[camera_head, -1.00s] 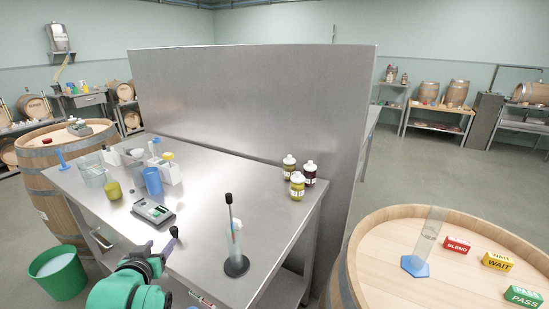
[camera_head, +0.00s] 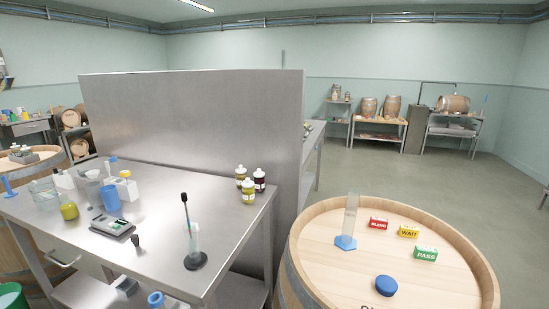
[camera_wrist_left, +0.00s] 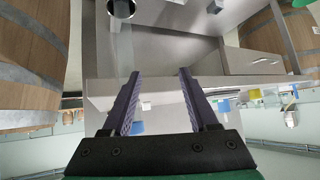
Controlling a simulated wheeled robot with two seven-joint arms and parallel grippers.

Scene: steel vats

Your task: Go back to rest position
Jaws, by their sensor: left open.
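My left gripper (camera_wrist_left: 157,76) shows in the left wrist view with its two dark ridged fingers spread apart. Nothing is between them. The steel bench shows beyond the fingertips. In the head view the left gripper does not show clearly. My right gripper is in neither view.
The steel bench (camera_head: 160,232) holds a grey device (camera_head: 113,226), a small black piece (camera_head: 136,240), a blue cup (camera_head: 110,198), a black-based cylinder (camera_head: 194,245) and several bottles (camera_head: 249,190). A tall steel panel (camera_head: 190,120) stands behind. A barrel (camera_head: 330,270) stands at right; open floor lies beyond.

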